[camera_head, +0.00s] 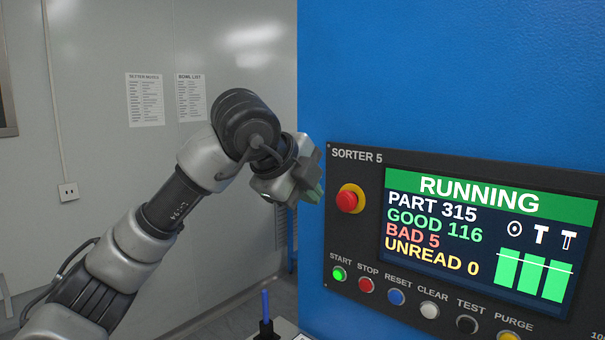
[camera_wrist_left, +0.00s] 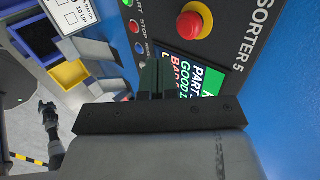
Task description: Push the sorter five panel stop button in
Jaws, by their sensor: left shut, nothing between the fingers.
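The sorter five panel (camera_head: 450,165) is a dark panel on a blue cabinet. Its red stop button (camera_head: 366,285) sits in the lower row between the green start button (camera_head: 338,273) and the blue reset button (camera_head: 396,297). The stop button also shows in the left wrist view (camera_wrist_left: 134,26), to the left of the fingertips. The screen (camera_head: 480,235) reads RUNNING. My left gripper (camera_head: 311,188) is shut and empty, left of the panel and above the button row, apart from the stop button. In the left wrist view its dark fingers (camera_wrist_left: 156,78) overlap part of the screen.
A red mushroom button on a yellow collar (camera_head: 347,199) is on the panel close to my left gripper. White, black and yellow buttons continue the row rightward. A blue stick (camera_head: 265,305) stands below. Blue and yellow bins (camera_wrist_left: 70,74) show in the left wrist view.

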